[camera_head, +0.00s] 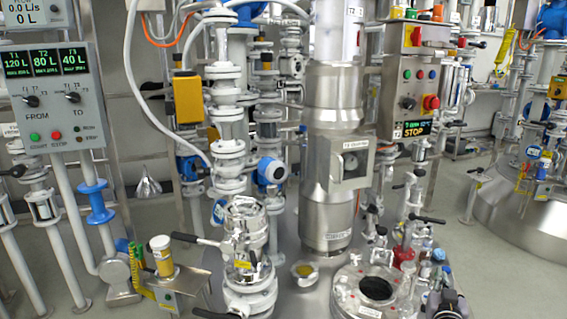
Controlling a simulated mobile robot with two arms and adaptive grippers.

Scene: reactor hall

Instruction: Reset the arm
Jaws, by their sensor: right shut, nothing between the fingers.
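The rest of the right arm is out of view. My left gripper and left arm are not in view.
A control panel (50,98) stands at the left and a box reading STOP (408,90) at upper right. A steel column (328,213) rises in the middle. A small shelf (186,281) holds a yellow jar with a white lid (162,256). Valve handles stick out around the vessel.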

